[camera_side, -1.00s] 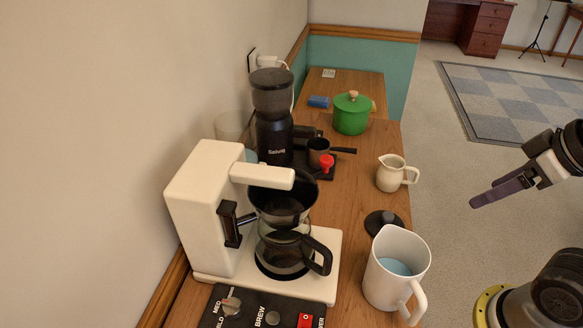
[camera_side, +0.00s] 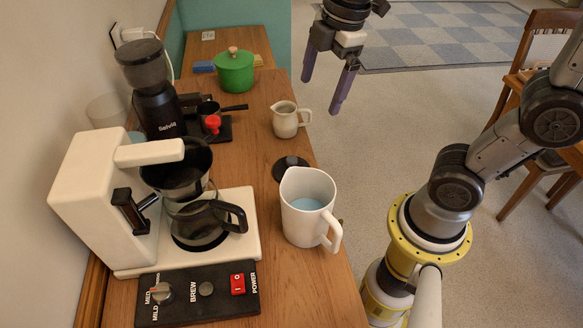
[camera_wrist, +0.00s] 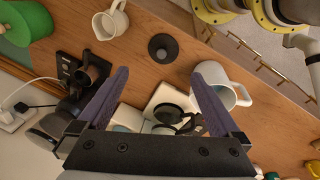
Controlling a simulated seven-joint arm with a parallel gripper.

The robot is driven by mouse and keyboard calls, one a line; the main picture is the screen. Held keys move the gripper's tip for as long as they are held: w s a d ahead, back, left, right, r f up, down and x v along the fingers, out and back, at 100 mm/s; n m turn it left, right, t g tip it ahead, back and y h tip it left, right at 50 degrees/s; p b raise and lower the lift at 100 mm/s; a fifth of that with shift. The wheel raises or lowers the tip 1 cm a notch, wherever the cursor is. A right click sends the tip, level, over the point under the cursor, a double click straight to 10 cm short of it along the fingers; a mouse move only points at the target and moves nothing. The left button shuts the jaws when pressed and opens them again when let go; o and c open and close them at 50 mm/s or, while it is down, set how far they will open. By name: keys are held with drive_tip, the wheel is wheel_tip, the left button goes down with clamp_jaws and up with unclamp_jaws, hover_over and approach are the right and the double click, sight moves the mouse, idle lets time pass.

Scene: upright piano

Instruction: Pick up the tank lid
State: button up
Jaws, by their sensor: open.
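The tank lid, taken to be the black round disc with a knob (camera_side: 291,168), lies on the wooden counter (camera_side: 265,115), just behind a white pitcher of blue liquid (camera_side: 309,207). In the wrist view the lid (camera_wrist: 163,47) lies beyond and between my fingertips, knob toward the camera. My gripper (camera_side: 322,94) is open and empty, fingers pointing down, above and farther back than the lid. It is apart from everything. The white coffee maker (camera_side: 90,205) stands left of the lid with its glass carafe (camera_side: 205,222).
A small cream jug (camera_side: 286,121) stands behind the lid, and a green pot (camera_side: 234,72) farther back. A black grinder (camera_side: 152,95) and a portafilter (camera_side: 209,110) are to the left. The counter's right edge runs close beside the lid.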

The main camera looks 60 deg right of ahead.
drive_tip(key=w+a+f, duration=0.1)
drive_tip(key=f, duration=0.5)
drive_tip(key=w+a+f+n+g, duration=0.1)
drive_tip(key=w+f, duration=0.1)
drive_tip(key=f, duration=0.4)
drive_tip(key=w+a+f+g, duration=0.1)
drive_tip(key=f, duration=0.6)
drive_tip(key=shift+w+f+n, duration=0.1)
drive_tip(key=shift+w+n, duration=0.1)
drive_tip(key=shift+n, duration=0.2)
drive_tip(key=shift+d, duration=0.1)
drive_tip(key=c, duration=1.2)
drive_tip(key=shift+r, duration=0.25)
clamp_jaws()
drive_tip(key=shift+r, duration=0.35)
drive_tip(key=s+d+r+n, duration=0.1)
drive_tip(key=s+d+r, duration=0.1)
drive_tip(key=s+r, duration=1.1)
drive_tip(key=n, duration=0.4)
approach(291, 159)
drive_tip(key=f, duration=0.5)
drive_tip(key=shift+s+f, duration=0.2)
drive_tip(key=shift+s, duration=0.2)
drive_tip(key=shift+w+f, duration=0.35)
drive_tip(key=shift+f, duration=0.1)
drive_tip(key=shift+w+f, duration=0.2)
drive_tip(key=shift+f, duration=1.5)
